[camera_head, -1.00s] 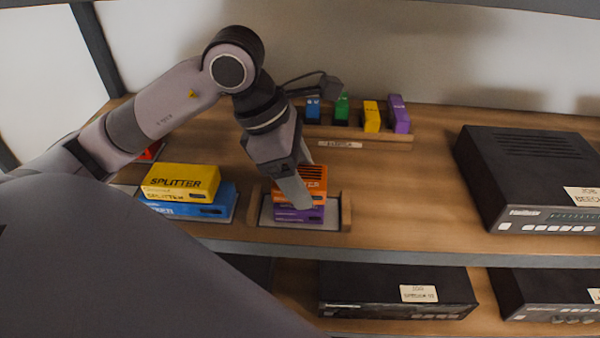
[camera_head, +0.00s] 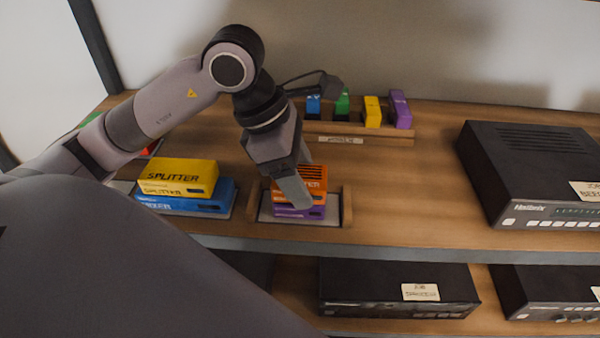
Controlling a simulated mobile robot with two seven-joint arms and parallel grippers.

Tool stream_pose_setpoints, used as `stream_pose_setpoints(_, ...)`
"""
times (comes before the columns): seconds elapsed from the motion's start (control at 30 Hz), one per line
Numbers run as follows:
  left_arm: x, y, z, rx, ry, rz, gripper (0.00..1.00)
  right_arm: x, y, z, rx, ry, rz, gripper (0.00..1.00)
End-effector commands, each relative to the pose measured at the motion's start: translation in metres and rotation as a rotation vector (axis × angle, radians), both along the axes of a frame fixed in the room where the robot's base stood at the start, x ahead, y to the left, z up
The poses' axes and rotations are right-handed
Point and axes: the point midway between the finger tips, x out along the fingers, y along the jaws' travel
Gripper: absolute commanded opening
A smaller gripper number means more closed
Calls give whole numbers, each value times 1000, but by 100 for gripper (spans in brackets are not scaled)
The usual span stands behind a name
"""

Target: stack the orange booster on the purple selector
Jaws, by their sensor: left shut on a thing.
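The orange booster (camera_head: 313,184) sits directly on top of the purple selector (camera_head: 305,211), with their edges roughly lined up. The purple selector lies in a shallow wooden holder with a grey base (camera_head: 333,214) near the shelf's front edge. My left gripper (camera_head: 300,196) reaches down from above and is shut on the orange booster. Its near finger covers part of the front of both boxes, and the far finger is hidden. My right gripper does not show.
A yellow splitter box (camera_head: 178,174) lies on a blue box (camera_head: 212,200) just left of the holder. A wooden rack (camera_head: 375,138) with small coloured upright boxes stands behind. A black hi-fi unit (camera_head: 530,165) is at the right. Bare shelf lies between.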

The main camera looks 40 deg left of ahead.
Motion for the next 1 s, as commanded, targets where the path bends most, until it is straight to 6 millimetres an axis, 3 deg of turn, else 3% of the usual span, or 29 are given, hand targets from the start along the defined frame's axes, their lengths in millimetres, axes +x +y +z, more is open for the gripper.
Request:
stream_pose_setpoints(0.17, 0, 0, 1, 0, -1, 0, 29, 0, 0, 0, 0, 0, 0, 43)
stream_pose_setpoints(0.2, 0, 0, 1, 0, -1, 0, 76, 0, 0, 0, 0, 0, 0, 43)
stream_pose_setpoints(0.27, 0, 0, 1, 0, -1, 0, 93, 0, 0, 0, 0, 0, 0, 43)
stream_pose_setpoints(0.6, 0, 1, 4, 1, -2, 1, 93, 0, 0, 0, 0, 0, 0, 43)
stream_pose_setpoints(1.0, -12, 21, 58, 1, -4, 2, 93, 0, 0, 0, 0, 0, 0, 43)
